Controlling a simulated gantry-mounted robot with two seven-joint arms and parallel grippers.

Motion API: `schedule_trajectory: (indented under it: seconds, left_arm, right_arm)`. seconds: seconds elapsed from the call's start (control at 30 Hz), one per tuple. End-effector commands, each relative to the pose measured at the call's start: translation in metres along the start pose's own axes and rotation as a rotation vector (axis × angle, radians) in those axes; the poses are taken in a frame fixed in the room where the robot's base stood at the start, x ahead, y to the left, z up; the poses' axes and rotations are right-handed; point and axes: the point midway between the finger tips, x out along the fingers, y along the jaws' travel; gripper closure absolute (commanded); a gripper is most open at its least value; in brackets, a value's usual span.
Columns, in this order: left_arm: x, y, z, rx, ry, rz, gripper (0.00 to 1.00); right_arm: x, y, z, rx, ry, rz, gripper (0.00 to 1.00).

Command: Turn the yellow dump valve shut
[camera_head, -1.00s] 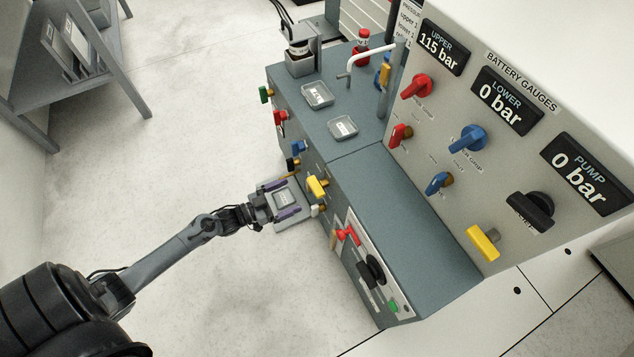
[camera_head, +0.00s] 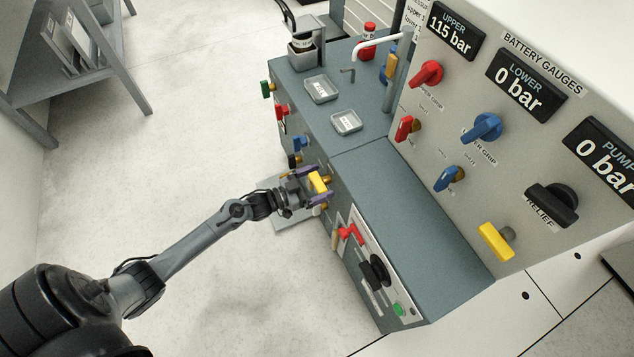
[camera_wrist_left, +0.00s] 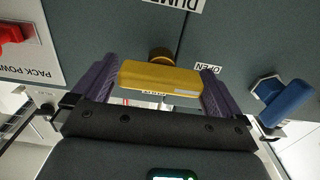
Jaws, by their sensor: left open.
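The yellow dump valve handle (camera_head: 318,182) is on the front face of the grey-blue bench (camera_head: 395,225). My left gripper (camera_head: 315,186) is at it, open, with purple fingers on either side of the handle. In the left wrist view, the yellow handle (camera_wrist_left: 160,77) lies crosswise between the two fingers, close to both. I cannot tell whether either finger touches it. A brass stem shows behind the handle. A partly cut-off "DUMP" label (camera_wrist_left: 178,4) is above, and an "OPEN" label (camera_wrist_left: 207,69) sits beside the right finger. My right gripper is not in view.
A blue handle (camera_wrist_left: 285,103) is to the right in the left wrist view, and a red switch (camera_wrist_left: 14,33) is to the left. A grey plate (camera_head: 290,222) juts out below my gripper. Another yellow handle (camera_head: 495,240) is on the gauge panel.

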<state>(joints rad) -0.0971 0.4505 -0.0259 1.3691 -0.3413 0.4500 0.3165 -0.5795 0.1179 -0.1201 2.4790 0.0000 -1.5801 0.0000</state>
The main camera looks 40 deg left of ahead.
Motion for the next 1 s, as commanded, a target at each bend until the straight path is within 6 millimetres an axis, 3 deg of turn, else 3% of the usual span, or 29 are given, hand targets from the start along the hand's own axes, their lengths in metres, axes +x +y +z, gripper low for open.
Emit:
schedule_trajectory:
  seconds: [0.1, 0.37, 0.67, 1.0]
  left_arm:
    - [0.000, 0.000, 0.000, 0.000, 0.000, 0.000, 0.00]
    - [0.000, 0.000, 0.000, 0.000, 0.000, 0.000, 0.40]
    - [0.000, 0.000, -0.001, 0.033, 0.000, -0.001, 0.41]
    - [-0.001, 0.000, -0.002, 0.240, -0.002, 0.000, 0.41]
  right_arm:
    - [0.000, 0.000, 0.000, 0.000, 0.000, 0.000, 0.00]
    - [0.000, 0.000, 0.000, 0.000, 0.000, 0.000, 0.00]
    - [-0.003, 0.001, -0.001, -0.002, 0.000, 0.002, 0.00]
    - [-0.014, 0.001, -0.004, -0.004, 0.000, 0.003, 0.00]
